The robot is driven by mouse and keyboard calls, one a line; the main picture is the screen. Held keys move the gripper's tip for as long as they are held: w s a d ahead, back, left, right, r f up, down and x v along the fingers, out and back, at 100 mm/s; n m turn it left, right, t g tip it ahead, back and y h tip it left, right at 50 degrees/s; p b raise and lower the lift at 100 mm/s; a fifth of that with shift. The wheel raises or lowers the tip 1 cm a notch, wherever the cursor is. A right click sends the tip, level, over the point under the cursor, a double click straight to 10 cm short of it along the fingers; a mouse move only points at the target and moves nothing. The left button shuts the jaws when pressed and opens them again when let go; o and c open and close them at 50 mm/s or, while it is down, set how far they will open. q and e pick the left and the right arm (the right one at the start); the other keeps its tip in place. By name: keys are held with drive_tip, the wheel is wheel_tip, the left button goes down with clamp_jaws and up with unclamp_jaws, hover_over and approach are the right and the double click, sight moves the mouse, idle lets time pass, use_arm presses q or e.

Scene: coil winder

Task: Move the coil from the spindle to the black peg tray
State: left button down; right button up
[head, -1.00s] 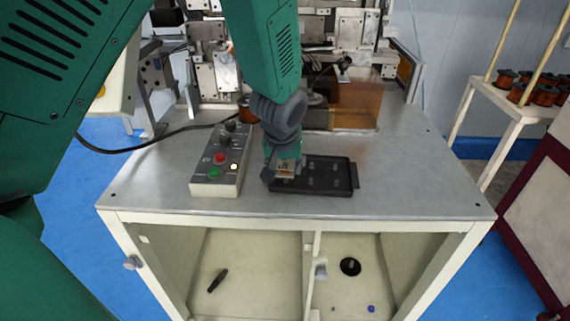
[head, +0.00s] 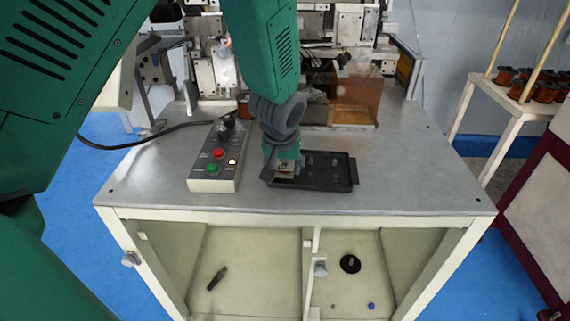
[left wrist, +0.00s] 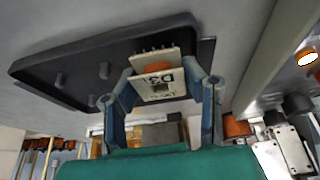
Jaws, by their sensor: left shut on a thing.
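My left gripper (head: 284,167) reaches down over the left end of the black peg tray (head: 342,186) on the metal tabletop. It is shut on the coil (head: 285,172), which shows only in small part in the head view. In the left wrist view, the coil (left wrist: 158,82) has a pale square face marked D3, an orange winding and a row of pins. It sits between the two blue-grey fingers of the left gripper (left wrist: 163,92). The tray (left wrist: 50,70) and its pegs show close behind it. I cannot tell whether the coil touches the tray. The right gripper is not in view.
A control box (head: 218,158) with red and green buttons stands just left of the tray. The winding machine (head: 335,50) and an amber box (head: 354,101) stand behind. The tabletop (head: 420,170) right of the tray is clear. A side shelf (head: 500,100) holds several copper spools.

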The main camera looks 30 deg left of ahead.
use_arm(q)
drive_tip(key=shift+f, duration=0.55)
drive_tip(key=c, duration=0.9)
unclamp_jaws()
drive_tip(key=shift+s+r, duration=0.1)
drive_tip(key=shift+r, duration=0.35)
drive_tip(key=v, duration=1.1)
drive_tip(key=shift+f, duration=0.1)
